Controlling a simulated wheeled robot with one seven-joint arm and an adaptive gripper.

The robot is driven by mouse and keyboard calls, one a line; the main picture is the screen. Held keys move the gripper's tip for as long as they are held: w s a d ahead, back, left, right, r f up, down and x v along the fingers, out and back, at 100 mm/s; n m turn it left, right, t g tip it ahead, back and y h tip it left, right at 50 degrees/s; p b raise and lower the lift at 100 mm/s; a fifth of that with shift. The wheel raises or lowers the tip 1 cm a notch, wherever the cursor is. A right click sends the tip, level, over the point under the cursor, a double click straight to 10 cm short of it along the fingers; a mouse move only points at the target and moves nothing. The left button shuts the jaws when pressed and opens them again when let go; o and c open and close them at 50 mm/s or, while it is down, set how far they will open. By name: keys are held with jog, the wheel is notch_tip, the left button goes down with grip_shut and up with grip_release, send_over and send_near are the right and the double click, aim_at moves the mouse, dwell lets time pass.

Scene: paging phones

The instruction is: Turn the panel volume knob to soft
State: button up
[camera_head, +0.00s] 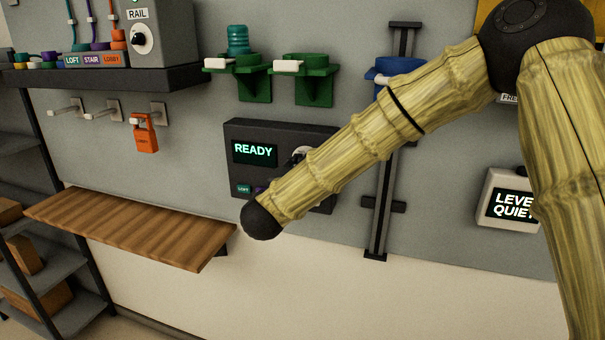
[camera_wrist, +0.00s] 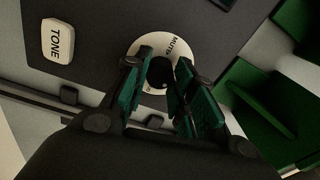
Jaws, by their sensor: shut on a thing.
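The panel (camera_head: 235,132) is a dark box on the wall with a lit screen reading READY (camera_head: 255,153). Its volume knob is dark and sits on a white round dial (camera_head: 299,153), which my arm partly covers in the head view. In the wrist view the knob (camera_wrist: 160,72) shows between my fingers, and the dial (camera_wrist: 148,50) reads MUTE near its upper edge; its other markings are mostly hidden. My gripper (camera_wrist: 159,78) has its green-padded fingers on either side of the knob, shut on it. The head view hides the gripper behind my arm.
A wooden shelf (camera_head: 140,225) juts out at lower left. A LEVEL QUIET display (camera_head: 510,203) is at right.

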jog(key=shift+f+n+y, duration=0.1)
jog(key=shift+n+y, duration=0.3)
jog(key=shift+n, duration=6.4)
jog(key=shift+s, duration=0.1)
jog(key=o, duration=1)
jog(key=shift+o, duration=0.2)
jog(key=shift+s, duration=0.1)
jog(key=v, duration=1.1)
jog(key=shift+s+f, duration=0.2)
jog(key=shift+s, duration=0.15)
jog(key=shift+f, duration=0.1)
